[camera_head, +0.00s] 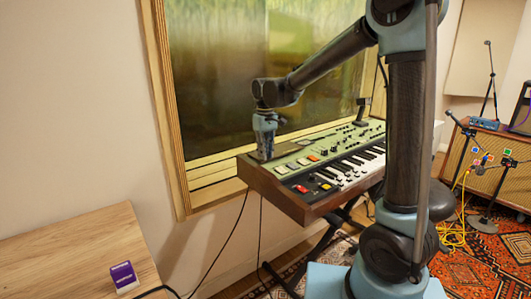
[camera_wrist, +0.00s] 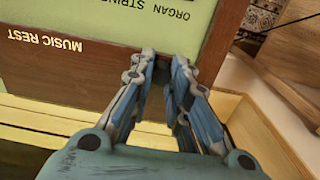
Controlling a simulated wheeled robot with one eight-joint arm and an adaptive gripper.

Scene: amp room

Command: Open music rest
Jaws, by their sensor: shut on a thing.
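The keyboard (camera_head: 310,165) has a wooden case and a green panel, and stands on a stand by the window. In the wrist view, the music rest (camera_wrist: 100,58) is a brown strip bearing the upside-down label "MUSIC REST", beside the green panel (camera_wrist: 120,20). It looks lowered, but its angle is hard to tell. My gripper (camera_head: 266,155) points down at the keyboard's back left corner. In the wrist view my gripper (camera_wrist: 163,58) has its two fingers at the strip's edge, shut on the music rest. The exact contact is hidden behind the fingertips.
The wood-framed window (camera_head: 215,80) is close behind the keyboard. A wooden table (camera_head: 70,250) with a purple-and-white box (camera_head: 124,277) stands at the lower left. Cables hang below the keyboard. An amp (camera_head: 500,180) and microphone stands are at right on a patterned rug.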

